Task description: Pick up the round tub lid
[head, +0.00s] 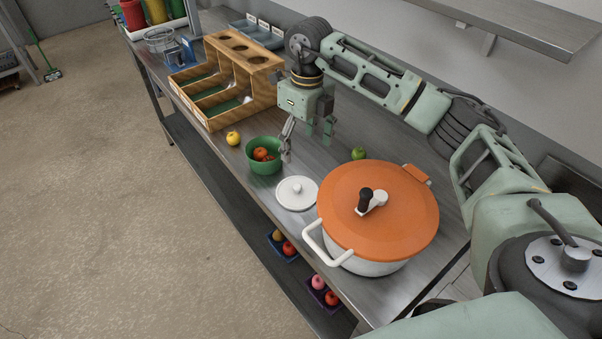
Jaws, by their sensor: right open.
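The round tub lid (297,193) is a small white disc with a knob on top. It lies on the metal table, between the green bowl and the large pot. My right gripper (287,153) is open and empty, pointing down above the table. It is just above and behind the lid in the picture, beside the right rim of the green bowl (265,165). I see no contact between its fingers and the lid. My left gripper is not in view.
A white pot with an orange lid (388,225) stands close to the right of the tub lid. The bowl holds red fruit. A yellow fruit (233,138) and a green fruit (358,154) lie nearby. A wooden bin rack (225,80) stands farther back. The table's front edge is close.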

